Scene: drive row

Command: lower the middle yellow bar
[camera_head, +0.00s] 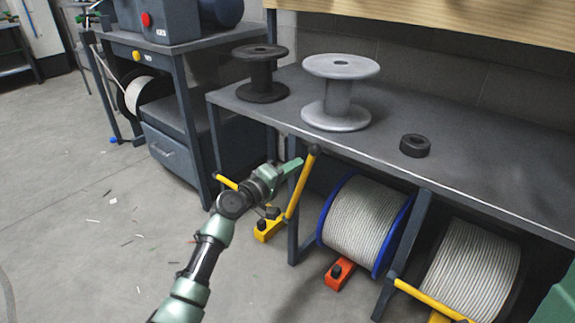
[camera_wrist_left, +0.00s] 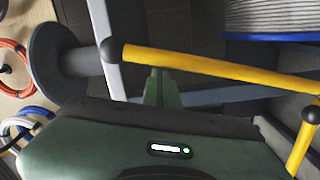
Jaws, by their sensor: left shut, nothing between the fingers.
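The middle yellow bar (camera_head: 300,187) stands steeply tilted in the head view, its black-knobbed end up near the bench edge. In the left wrist view the bar (camera_wrist_left: 215,68) crosses from its black knob to the right edge. My left gripper (camera_head: 293,166) is shut and empty, its green fingers just left of the bar's upper part. In the left wrist view the fingers (camera_wrist_left: 160,88) point at the bar just below the knob; I cannot tell whether they touch it.
Another yellow bar (camera_head: 226,182) is partly behind my left arm; a third (camera_head: 430,299) lies low at right. A blue-rimmed cable drum (camera_head: 362,222) sits under the bench (camera_head: 470,185). A grey spool (camera_head: 337,95), a black spool (camera_head: 261,75) and a black ring (camera_head: 415,145) stand on top. Floor at left is mostly clear.

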